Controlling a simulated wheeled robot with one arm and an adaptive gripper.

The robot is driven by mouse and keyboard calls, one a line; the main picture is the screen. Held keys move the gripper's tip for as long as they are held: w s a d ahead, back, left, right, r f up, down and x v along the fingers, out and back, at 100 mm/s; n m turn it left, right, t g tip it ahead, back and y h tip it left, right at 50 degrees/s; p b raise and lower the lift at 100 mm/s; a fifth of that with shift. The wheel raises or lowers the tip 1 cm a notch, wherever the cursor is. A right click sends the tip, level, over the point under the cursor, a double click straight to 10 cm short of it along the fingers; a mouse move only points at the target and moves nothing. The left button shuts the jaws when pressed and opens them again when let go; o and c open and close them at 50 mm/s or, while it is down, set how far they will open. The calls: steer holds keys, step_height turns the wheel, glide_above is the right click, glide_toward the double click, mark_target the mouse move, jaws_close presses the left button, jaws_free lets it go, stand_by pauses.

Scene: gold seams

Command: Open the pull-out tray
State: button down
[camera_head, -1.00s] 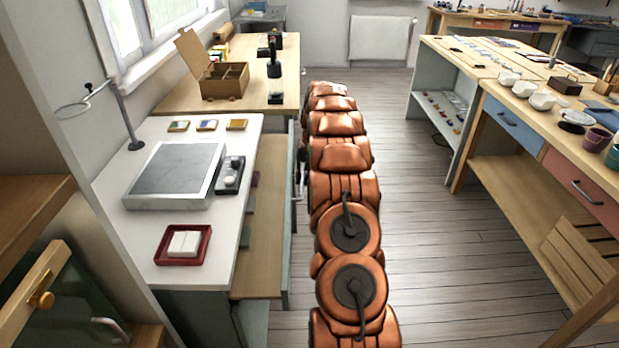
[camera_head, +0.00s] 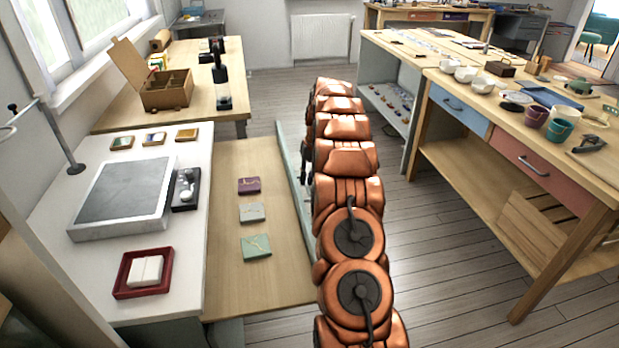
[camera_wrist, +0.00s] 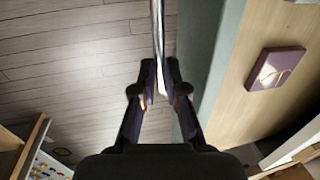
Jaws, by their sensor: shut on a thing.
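The pull-out tray (camera_head: 228,215) is a light wooden board extending to the right from under the white worktop (camera_head: 60,200). It stands well out, with a pale green front panel (camera_head: 290,165) along its right edge. On it lie a purple tile (camera_head: 249,185), a grey tile (camera_head: 252,212) and a green tile (camera_head: 256,246), each with gold lines. In the wrist view, my gripper (camera_wrist: 158,82) is shut on the thin metal handle bar (camera_wrist: 157,35) beside the front panel (camera_wrist: 196,60). In the head view my arm hides most of the gripper and handle.
The white worktop carries a grey slab (camera_head: 122,197), a black dish (camera_head: 186,189) and a red tray (camera_head: 120,292). A wooden bench (camera_head: 480,150) with drawers stands to the right. Grey floor (camera_head: 440,235) is free between my arm and that bench.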

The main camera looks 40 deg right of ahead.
steer(key=shift+s+f, duration=0.1)
steer(key=shift+s, duration=0.05)
steer(key=c, duration=1.2)
jaws_free()
step_height(320, 180, up, 12)
steer(key=d, duration=0.2)
steer(key=shift+s, duration=0.45)
